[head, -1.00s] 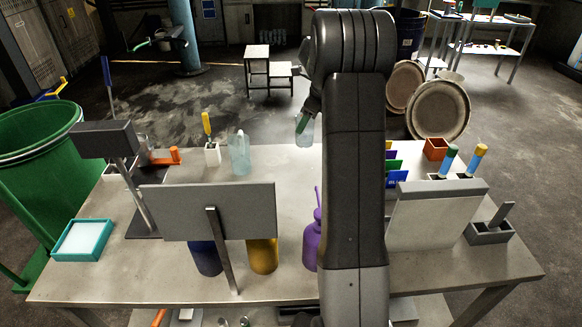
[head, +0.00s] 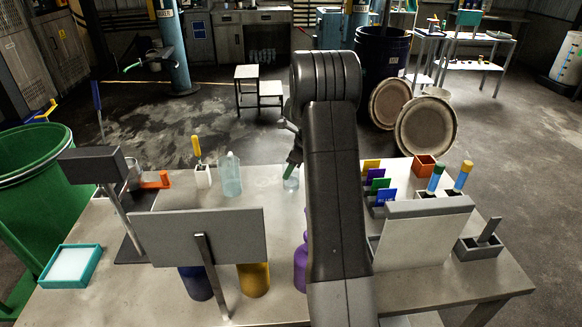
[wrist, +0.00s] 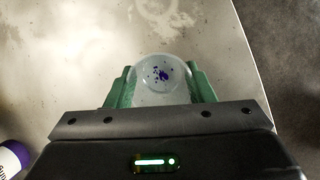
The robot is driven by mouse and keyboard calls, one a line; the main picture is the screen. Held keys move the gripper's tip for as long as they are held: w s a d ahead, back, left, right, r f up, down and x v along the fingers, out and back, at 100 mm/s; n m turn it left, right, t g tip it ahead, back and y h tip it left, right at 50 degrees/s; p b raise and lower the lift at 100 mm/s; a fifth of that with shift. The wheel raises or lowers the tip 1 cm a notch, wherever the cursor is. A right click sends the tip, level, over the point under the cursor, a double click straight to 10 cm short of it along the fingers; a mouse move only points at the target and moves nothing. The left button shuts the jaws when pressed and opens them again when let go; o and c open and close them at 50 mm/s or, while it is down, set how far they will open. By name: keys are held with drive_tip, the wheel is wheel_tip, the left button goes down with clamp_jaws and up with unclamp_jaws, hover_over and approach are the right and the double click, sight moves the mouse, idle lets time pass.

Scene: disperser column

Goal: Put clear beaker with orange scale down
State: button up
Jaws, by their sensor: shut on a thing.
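The clear beaker (head: 291,179) is partly hidden by my arm in the head view, low at the far side of the table (head: 120,300). In the wrist view the beaker (wrist: 160,72) is seen from above, with dark purple specks inside its round rim. The green fingers of my gripper (wrist: 160,92) press on it from both sides. My gripper also shows in the head view (head: 291,166). No orange scale can be made out. I cannot tell whether the beaker's base touches the table.
A clear bottle (head: 230,175) and a white holder (head: 203,176) stand left of the beaker. Colored cards (head: 380,183) and an orange box (head: 424,168) stand to the right. A grey panel (head: 190,238) and a purple bottle (head: 300,268) are nearer. Bare tabletop surrounds the beaker in the wrist view.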

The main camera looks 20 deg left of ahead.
drive_tip(key=o, duration=1.1)
drive_tip(key=shift+f, duration=0.1)
drive_tip(key=v, duration=1.2)
drive_tip(key=shift+b, duration=0.45)
